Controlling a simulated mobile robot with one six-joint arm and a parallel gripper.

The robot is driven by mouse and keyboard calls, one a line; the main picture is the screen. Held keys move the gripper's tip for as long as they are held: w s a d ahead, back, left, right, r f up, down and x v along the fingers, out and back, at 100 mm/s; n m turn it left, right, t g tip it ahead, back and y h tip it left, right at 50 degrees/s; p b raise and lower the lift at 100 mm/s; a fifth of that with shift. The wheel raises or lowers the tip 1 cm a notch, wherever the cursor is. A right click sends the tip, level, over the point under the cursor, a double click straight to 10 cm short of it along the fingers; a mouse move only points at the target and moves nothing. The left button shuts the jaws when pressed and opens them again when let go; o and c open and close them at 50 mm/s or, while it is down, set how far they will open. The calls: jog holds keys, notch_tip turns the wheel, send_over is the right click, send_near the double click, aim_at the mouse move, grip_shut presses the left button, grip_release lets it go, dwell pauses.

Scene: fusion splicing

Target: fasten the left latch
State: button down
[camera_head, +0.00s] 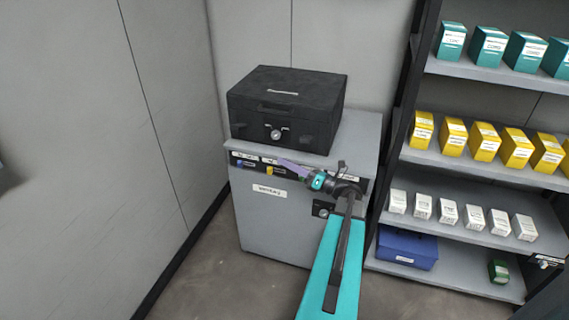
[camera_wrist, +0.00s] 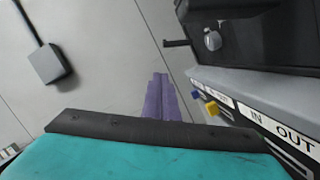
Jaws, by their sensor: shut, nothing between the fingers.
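A black case (camera_head: 285,104) with its lid down sits on top of a grey cabinet (camera_head: 262,215). A round silver lock (camera_head: 276,134) is on the case's front; the lock also shows in the wrist view (camera_wrist: 212,39). In the wrist view a thin dark bar (camera_wrist: 177,43) sticks out beside the case; I cannot tell whether it is the left latch. No latch is clear in the head view. My gripper (camera_head: 282,163) is shut and empty, in front of the cabinet's upper front and below the case. Its purple fingers show in the wrist view (camera_wrist: 160,78), apart from the case.
The cabinet front has blue and yellow parts and labels (camera_head: 268,191). A shelf rack (camera_head: 480,170) with teal, yellow and white boxes stands at the right. Grey walls (camera_head: 100,110) close off the left and back. Floor (camera_head: 205,280) is free in front at left.

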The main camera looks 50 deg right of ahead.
jog(key=w+a+f+n+g+y, duration=0.2)
jog(key=a+f+n+g, duration=0.55)
jog(key=a+f, duration=0.75)
jog(key=w+a+f+n+g+y, duration=0.25)
jog(key=a+f+n+g, duration=0.45)
jog(key=a+f, duration=0.85)
jog(key=s+a+f+n+g+h, duration=0.1)
jog(key=s+a+f+n+g, duration=0.3)
jog(key=a, duration=0.4)
jog(key=s+a+f+n+g+h, duration=0.1)
jog(key=s+a+f+n+g, duration=0.15)
jog(key=s+a+n, duration=0.5)
jog(key=s+f+n+g+h, duration=0.2)
jog(key=s+f+n+h, duration=0.2)
jog(key=s+n, duration=0.3)
jog(key=s+a+f+n+g+h, duration=0.1)
jog(key=s+f+n+g+h, duration=0.1)
jog(key=s+n, duration=0.5)
jog(key=shift+a+f+h, duration=0.3)
jog(key=shift+f+h, duration=0.55)
jog(key=shift+f, duration=0.05)
